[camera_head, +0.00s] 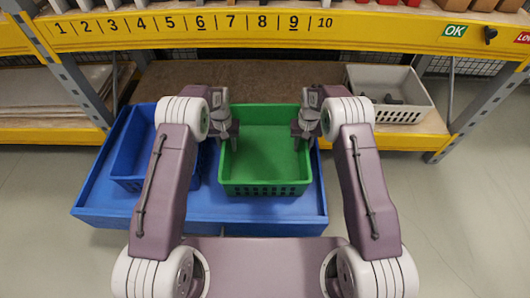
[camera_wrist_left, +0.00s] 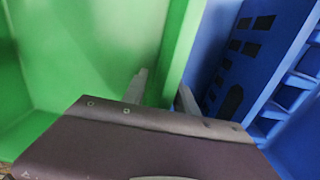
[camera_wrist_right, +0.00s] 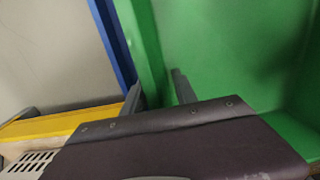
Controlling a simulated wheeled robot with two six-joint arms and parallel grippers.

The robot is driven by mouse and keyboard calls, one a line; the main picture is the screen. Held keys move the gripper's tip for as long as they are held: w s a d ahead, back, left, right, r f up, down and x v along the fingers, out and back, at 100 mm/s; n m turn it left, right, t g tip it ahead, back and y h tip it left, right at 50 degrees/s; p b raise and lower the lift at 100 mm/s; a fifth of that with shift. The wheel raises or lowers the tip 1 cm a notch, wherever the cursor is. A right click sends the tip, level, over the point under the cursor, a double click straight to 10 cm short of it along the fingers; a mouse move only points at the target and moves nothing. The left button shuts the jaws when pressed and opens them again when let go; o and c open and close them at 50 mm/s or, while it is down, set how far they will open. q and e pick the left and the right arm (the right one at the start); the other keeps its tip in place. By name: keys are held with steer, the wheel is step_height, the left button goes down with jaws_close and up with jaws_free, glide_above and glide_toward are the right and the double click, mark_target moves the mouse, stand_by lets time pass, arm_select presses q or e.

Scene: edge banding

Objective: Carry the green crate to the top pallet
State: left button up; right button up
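The green crate (camera_head: 264,176) stands upright and empty on a blue platform (camera_head: 200,212) in the head view. My left gripper (camera_head: 228,138) is at the crate's left wall, and my right gripper (camera_head: 303,137) is at its right wall. In the left wrist view, the fingers (camera_wrist_left: 163,92) straddle the green wall, one inside and one outside. In the right wrist view, the fingers (camera_wrist_right: 157,94) straddle the opposite wall the same way. Whether the fingers press on the walls is not clear. No top pallet can be made out.
A blue crate (camera_head: 128,160) stands left of the green crate on the platform. A light grey crate (camera_head: 405,113) sits on the lower shelf at right. A yellow shelf beam (camera_head: 370,30) with numbers crosses the back. Open floor (camera_head: 470,215) lies at right.

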arm_select(q)
steer(key=shift+f, duration=0.1)
arm_select(e)
steer(key=shift+f, duration=0.1)
arm_select(q)
jaws_close()
arm_select(e)
jaws_close()
steer(key=shift+a, duration=0.1)
stand_by(1.0)
